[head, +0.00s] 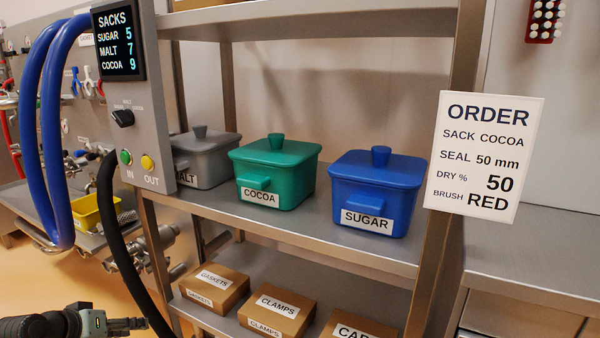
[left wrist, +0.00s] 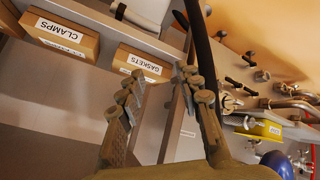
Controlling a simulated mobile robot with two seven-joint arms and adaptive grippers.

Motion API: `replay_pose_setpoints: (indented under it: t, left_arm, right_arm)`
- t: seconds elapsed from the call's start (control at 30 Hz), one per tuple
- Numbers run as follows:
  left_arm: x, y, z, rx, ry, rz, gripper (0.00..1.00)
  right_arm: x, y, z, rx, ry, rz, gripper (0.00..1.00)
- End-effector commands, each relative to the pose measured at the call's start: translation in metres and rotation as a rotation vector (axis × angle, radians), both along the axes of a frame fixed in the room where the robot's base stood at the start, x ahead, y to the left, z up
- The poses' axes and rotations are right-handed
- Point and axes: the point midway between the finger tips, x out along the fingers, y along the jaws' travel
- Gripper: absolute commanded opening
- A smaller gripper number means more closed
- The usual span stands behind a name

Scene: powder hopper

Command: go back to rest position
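My left gripper (head: 138,323) shows at the bottom left of the head view, low in front of the shelf rack and near a black hose. In the left wrist view its two fingers stand apart, and the left gripper (left wrist: 159,76) is open with nothing between the fingertips. Behind the fingers in that view are the rack's lower shelf and a post. My right gripper is in neither view.
The rack holds a grey malt bin (head: 205,160), a green cocoa bin (head: 275,170) and a blue sugar bin (head: 378,190). Cardboard boxes (head: 277,312) stand below. A control panel (head: 150,130), blue hoses (head: 50,130) and a black hose (head: 115,235) are at left.

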Motion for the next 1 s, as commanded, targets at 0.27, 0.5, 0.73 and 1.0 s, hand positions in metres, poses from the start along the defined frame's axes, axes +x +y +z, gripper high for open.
replay_pose_setpoints:
  t: [0.27, 0.5, 0.73, 1.0]
  left_arm:
    - [-0.122, -0.076, -0.165, 0.268, 0.302, -0.159, 0.34]
    - [-0.216, -0.130, -0.228, 0.453, 0.456, -0.314, 0.34]
    - [-0.241, -0.144, -0.238, 0.509, 0.492, -0.363, 0.34]
    - [-0.241, -0.144, -0.238, 0.509, 0.491, -0.362, 0.34]
  right_arm:
    - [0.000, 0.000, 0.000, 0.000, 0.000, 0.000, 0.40]
    - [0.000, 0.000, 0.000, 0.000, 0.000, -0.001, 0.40]
    - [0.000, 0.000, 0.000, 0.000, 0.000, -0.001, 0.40]
    - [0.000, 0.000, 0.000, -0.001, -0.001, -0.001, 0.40]
